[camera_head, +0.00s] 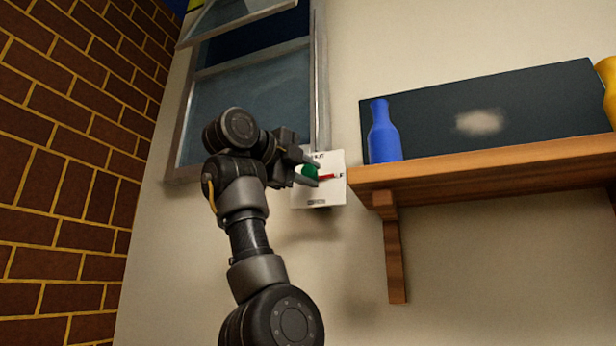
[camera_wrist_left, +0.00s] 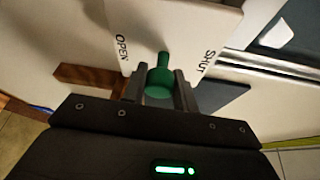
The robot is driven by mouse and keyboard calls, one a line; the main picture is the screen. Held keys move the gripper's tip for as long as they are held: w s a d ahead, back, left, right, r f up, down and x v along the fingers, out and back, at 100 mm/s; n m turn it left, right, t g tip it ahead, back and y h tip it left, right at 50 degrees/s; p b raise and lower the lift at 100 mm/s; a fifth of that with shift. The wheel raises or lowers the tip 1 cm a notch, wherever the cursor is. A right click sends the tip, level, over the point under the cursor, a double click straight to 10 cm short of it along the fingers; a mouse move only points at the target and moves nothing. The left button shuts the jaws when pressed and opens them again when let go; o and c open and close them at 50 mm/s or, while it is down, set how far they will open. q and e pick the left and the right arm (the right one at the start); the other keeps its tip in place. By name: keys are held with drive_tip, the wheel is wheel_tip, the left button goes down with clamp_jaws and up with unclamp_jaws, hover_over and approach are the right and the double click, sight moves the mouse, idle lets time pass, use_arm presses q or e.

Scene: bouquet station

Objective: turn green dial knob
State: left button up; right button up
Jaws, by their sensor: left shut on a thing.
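The green dial knob (camera_head: 310,172) sits on a white wall plate (camera_head: 325,193) in the head view. A red pointer (camera_head: 327,177) beside the knob points right, toward partly hidden lettering. My left gripper (camera_head: 305,170) is at the plate with its fingers shut around the knob. In the left wrist view the green knob (camera_wrist_left: 160,80) is between the two fingers (camera_wrist_left: 160,88). The white plate (camera_wrist_left: 190,25) there reads OPEN on the left and SHUT on the right. My right gripper is not in view.
A wooden shelf (camera_head: 480,160) on a bracket (camera_head: 395,255) is right of the plate. It bears a blue bottle (camera_head: 382,133), a dark panel (camera_head: 430,125) and a yellow vase (camera_head: 608,85). A tilted-open window (camera_head: 255,95) is above left. A brick wall (camera_head: 70,150) stands at far left.

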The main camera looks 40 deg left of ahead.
use_arm(q)
drive_tip(key=shift+m, duration=0.3)
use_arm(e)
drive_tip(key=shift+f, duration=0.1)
use_arm(q)
drive_tip(key=shift+f, duration=0.1)
drive_tip(key=o, duration=1)
drive_tip(key=shift+c, duration=0.2)
drive_tip(key=s+r+b, duration=0.1)
drive_tip(key=s+b, duration=0.3)
drive_tip(key=s, duration=0.6)
drive_tip(key=shift+s+a+b, duration=0.3)
drive_tip(key=shift+s, duration=0.05)
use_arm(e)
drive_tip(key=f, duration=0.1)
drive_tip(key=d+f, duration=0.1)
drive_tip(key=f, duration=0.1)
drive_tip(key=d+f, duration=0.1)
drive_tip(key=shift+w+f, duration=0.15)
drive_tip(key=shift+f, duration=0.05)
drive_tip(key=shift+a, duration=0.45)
